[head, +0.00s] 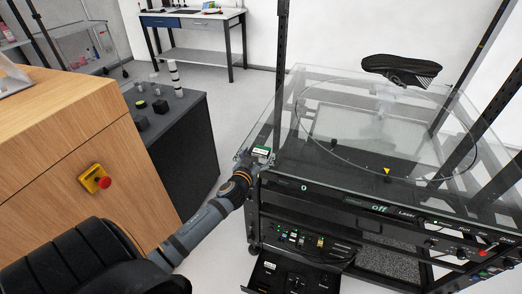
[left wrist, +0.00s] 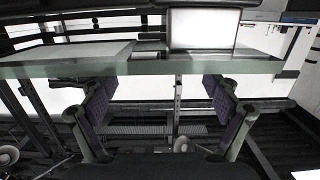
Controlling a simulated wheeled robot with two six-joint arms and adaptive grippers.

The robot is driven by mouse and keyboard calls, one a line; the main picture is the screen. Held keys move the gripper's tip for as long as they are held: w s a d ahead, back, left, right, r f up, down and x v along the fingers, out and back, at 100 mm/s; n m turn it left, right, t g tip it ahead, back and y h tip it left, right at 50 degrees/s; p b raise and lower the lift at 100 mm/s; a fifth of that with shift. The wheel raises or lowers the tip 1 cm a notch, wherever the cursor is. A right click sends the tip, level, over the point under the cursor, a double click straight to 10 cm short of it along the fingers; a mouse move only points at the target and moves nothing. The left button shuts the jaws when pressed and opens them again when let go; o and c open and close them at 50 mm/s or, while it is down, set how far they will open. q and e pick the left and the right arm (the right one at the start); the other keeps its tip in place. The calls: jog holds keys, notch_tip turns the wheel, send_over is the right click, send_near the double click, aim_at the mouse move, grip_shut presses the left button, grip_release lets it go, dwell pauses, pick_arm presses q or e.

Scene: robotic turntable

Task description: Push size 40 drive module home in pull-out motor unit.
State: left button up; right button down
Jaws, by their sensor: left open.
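My left gripper (head: 256,156) is at the front left corner of the glass-topped turntable frame. In the left wrist view its two padded fingers (left wrist: 160,100) are apart, with nothing seen held between them. A glass edge crosses that view just beyond the fingers; I cannot tell if they touch it. The pull-out motor unit seems to be the black drawer (head: 282,280) low in the frame, extended forward below a panel with small lights. Small dark parts lie in it; I cannot tell which is the size 40 drive module. My right gripper is not in view.
A wooden cabinet (head: 90,140) with a red emergency button (head: 104,183) stands left.

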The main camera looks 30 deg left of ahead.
pick_arm(q)
jog(key=shift+x, duration=1.05)
jog(key=shift+s, duration=0.1)
jog(key=shift+c, duration=0.7)
jog(key=c, duration=1)
jog(key=shift+c, duration=0.7)
jog(key=shift+r, duration=0.1)
